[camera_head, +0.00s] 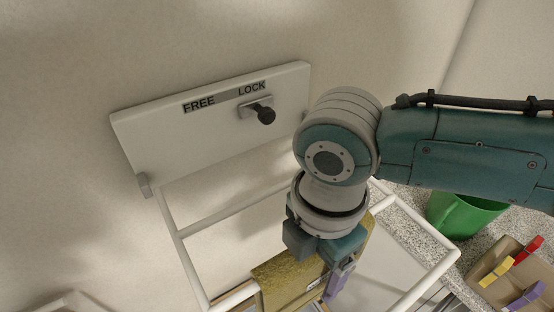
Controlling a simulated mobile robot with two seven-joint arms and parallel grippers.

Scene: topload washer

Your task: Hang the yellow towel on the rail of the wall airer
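The yellow towel (280,281) is at the bottom centre, along a white rail of the wall airer (175,232). It looks draped over that rail, but its lower part is out of frame and its middle is hidden by my gripper. My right gripper (327,272) points down at the towel, over its right half. Its fingertips are partly hidden, so I cannot tell whether it is shut on the cloth. A lavender piece (339,284) shows beside the fingers; I cannot tell whether it is a peg. My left gripper is not in view.
The airer's back plate (205,140) is on the wall, with a dark knob (265,114) near LOCK. At right, a green mug (462,214) stands on a speckled counter (408,222), near a tan tray (470,282) of coloured pegs. My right arm crosses above them.

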